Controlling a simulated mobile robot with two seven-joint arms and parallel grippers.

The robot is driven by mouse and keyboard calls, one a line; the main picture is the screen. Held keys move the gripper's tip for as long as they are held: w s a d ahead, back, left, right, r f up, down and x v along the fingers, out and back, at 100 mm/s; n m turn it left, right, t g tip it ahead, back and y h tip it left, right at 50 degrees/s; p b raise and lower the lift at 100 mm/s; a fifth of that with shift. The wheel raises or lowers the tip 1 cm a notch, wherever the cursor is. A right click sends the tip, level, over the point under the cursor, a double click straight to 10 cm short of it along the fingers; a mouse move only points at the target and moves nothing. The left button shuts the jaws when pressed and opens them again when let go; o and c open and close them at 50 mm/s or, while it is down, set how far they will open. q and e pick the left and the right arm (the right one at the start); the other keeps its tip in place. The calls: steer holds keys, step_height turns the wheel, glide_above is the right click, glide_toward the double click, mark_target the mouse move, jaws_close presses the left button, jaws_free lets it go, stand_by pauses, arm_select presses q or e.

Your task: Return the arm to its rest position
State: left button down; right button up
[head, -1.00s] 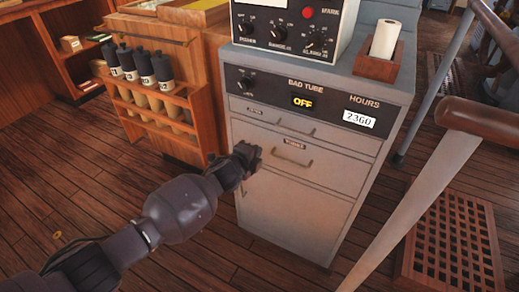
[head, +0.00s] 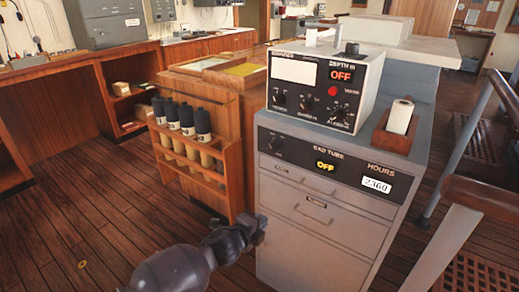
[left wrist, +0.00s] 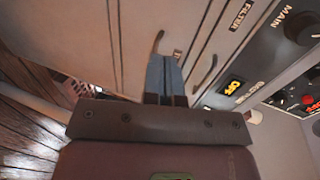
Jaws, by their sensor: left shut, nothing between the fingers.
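My left arm comes in at the bottom of the head view, and its gripper (head: 252,228) is low in front of the grey cabinet's left front edge. In the left wrist view the gripper's two blue-grey fingers (left wrist: 164,76) lie together with nothing between them. They point toward the drawer fronts of the grey cabinet (head: 315,245). I cannot tell from these views how small the gap to the cabinet is. My right gripper is not in view.
An instrument box (head: 325,88) reading OFF and a paper roll in a wooden holder (head: 395,137) stand on the cabinet. A wooden rack (head: 205,165) of dark-capped tubes is left of it. Railings (head: 450,180) stand at the right. Wooden floor (head: 95,225) is open at the left.

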arm_select(q)
step_height(320, 180, up, 8)
steer(key=s+d+n+t, duration=0.1)
steer(key=s+n, duration=0.1)
steer(key=n, duration=0.5)
steer(key=s+a+r+n+t+p, duration=0.1)
steer(key=s+a+r+n+p, duration=0.1)
steer(key=s+a+n, duration=0.5)
steer(key=s+a+f+n+g+y+p, duration=0.1)
steer(key=s+a+f+n+y, duration=0.2)
steer(key=s+a, duration=0.4)
steer(key=s+a+f+n+g+y+p, duration=0.1)
steer(key=s+a+f+n+y+p, duration=0.1)
steer(key=s+a, duration=0.6)
steer(key=s+a+f+n+y+p, duration=0.2)
steer(key=s+a+f+n, duration=0.3)
steer(key=s, duration=1.2)
steer(key=shift+s+a+f+g+y, duration=0.4)
steer(key=shift+a+y, duration=0.4)
steer(key=shift+a, duration=0.4)
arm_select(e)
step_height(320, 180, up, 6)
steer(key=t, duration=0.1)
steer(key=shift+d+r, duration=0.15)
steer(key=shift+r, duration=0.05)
